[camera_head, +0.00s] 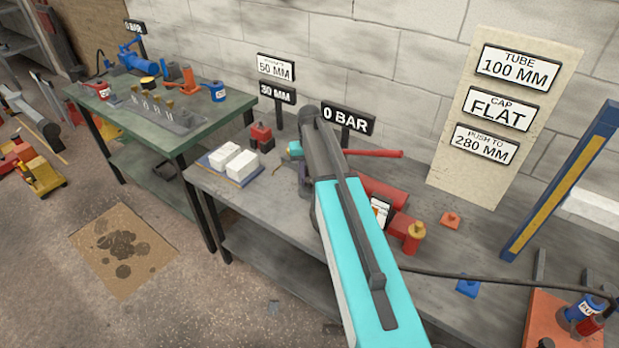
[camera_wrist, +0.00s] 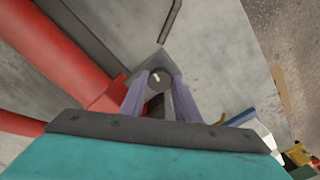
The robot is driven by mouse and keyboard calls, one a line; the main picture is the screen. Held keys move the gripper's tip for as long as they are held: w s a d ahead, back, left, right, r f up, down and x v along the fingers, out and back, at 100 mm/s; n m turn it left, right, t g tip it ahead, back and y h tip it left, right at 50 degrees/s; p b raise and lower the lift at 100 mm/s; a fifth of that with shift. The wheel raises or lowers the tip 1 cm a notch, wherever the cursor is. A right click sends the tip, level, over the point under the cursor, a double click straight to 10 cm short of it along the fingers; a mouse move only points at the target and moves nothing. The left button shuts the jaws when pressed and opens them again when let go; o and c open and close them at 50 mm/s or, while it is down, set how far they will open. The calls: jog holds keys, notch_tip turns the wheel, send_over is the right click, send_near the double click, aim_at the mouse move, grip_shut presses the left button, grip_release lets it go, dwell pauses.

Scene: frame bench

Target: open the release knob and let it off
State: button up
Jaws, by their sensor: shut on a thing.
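A red hand pump (camera_head: 383,190) lies on the grey bench behind my arm, with a red lever (camera_head: 378,153) sticking out to the right. In the wrist view its red body (camera_wrist: 75,65) fills the left side. My gripper (camera_wrist: 159,88) has its two purple fingers shut on the release knob (camera_wrist: 157,77), a small dark round piece with a pale mark at a grey block. In the head view my arm hides the knob and most of the fingers. I cannot tell how far the knob is turned.
A "0 BAR" sign (camera_head: 347,120) stands behind the pump. White blocks on a blue tray (camera_head: 222,168) lie to the left. A red block with a brass top (camera_head: 407,230) and a dark hose (camera_head: 490,278) are to the right. A blue-yellow post (camera_head: 562,182) rises farther right.

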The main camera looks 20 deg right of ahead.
dwell(0.3)
jog(key=o, duration=1)
jog(key=shift+o, duration=0.2)
jog(key=shift+r, duration=0.15)
notch_tip(320, 180, up, 14)
jog(key=b, duration=0.2)
jog(key=shift+f+b, duration=0.25)
jog(key=shift+b, duration=0.05)
